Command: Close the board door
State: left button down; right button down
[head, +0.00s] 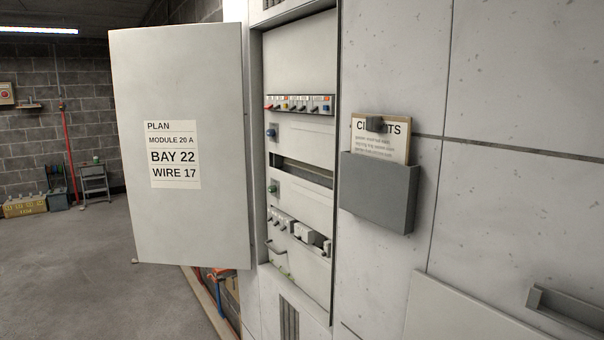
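The board door (205,225) is a grey panel standing wide open to the left of the board. A white label (175,155) on it reads PLAN, MODULE 20 A, BAY 22, WIRE 17. The open board (305,150) shows rows of small modules with coloured parts, a dark horizontal gap in the middle and several switches below. Neither of my grippers shows in the head view.
A grey holder (380,192) with a card (380,140) is fixed to the pale wall right of the board. A grey bracket (565,308) juts out at the lower right. Orange and dark items (222,285) lie below the door. Open floor (85,260) stretches left, with a step stool (94,182) at the back.

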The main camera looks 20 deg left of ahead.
aim_at(179, 93)
jog(key=j+u, duration=0.25)
jog(key=i+j+u, duration=0.2)
jog(key=j, duration=0.2)
jog(key=i+j+u, duration=0.45)
jog(key=j, duration=0.2)
jog(key=i+j+u, duration=0.85)
jog(key=i, duration=1.35)
jog(key=i+z, duration=0.25)
jog(key=z, duration=0.2)
jog(key=i+j+z, duration=0.2)
jog(key=z, duration=0.25)
jog(key=i+j+z, duration=0.25)
jog(key=z, duration=0.2)
